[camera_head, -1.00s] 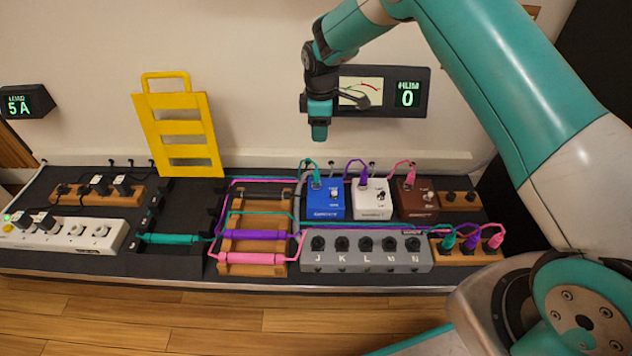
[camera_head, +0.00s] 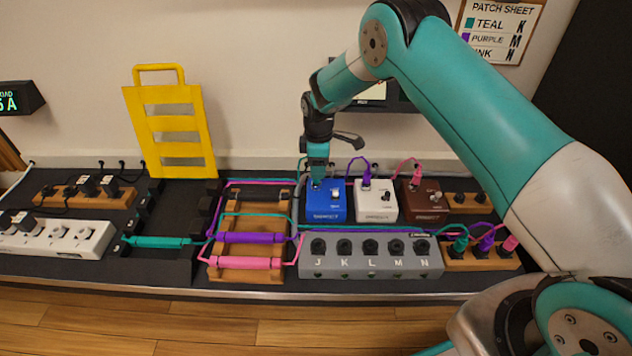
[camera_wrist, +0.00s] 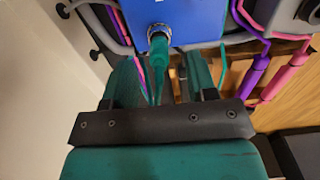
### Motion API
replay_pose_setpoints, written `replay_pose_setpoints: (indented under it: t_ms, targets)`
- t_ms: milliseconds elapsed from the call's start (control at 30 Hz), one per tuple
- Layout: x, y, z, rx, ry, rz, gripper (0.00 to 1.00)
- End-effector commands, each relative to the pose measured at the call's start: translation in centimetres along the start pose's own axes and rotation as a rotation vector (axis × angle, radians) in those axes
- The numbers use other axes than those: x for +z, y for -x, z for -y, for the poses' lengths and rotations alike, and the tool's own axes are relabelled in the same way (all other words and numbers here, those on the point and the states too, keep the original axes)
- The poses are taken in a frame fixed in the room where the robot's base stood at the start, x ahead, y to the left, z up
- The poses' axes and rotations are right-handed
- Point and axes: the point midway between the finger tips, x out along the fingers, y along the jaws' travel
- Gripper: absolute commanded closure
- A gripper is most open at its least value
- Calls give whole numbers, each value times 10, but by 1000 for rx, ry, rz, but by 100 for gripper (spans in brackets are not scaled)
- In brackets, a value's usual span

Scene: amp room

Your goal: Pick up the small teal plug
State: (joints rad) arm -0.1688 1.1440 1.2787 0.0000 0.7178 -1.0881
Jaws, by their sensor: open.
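A teal plug (camera_wrist: 158,52) stands in the jack of the blue pedal (camera_head: 325,203); the wrist view shows it between the two spread teal fingers of my gripper (camera_wrist: 161,72), apparently without contact. In the head view my gripper (camera_head: 317,168) is low over the back of the blue pedal, pointing down, and mostly hides this plug. A second teal plug (camera_head: 460,245) stands in the wooden block (camera_head: 455,264) at the right, beside a purple plug (camera_head: 486,243) and a pink plug (camera_head: 509,243).
A white pedal (camera_head: 375,207) and a brown pedal (camera_head: 423,210) stand right of the blue one. A grey box with jacks J to N (camera_head: 370,271) lies in front. Purple (camera_head: 252,237) and pink (camera_head: 250,262) cable pieces cross a wooden rack. A yellow panel (camera_head: 172,119) stands at left.

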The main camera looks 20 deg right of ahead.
Motion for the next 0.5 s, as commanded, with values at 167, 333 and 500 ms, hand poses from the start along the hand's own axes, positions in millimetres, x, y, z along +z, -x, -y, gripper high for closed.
replay_pose_setpoints:
  t_ms: [167, 333, 500]
  targets:
    - [-6, -31, -2, -2, 1, 1, 48]
    - [-5, -45, -2, -1, 0, 0, 48]
    - [-5, -42, -2, -1, 0, 0, 48]
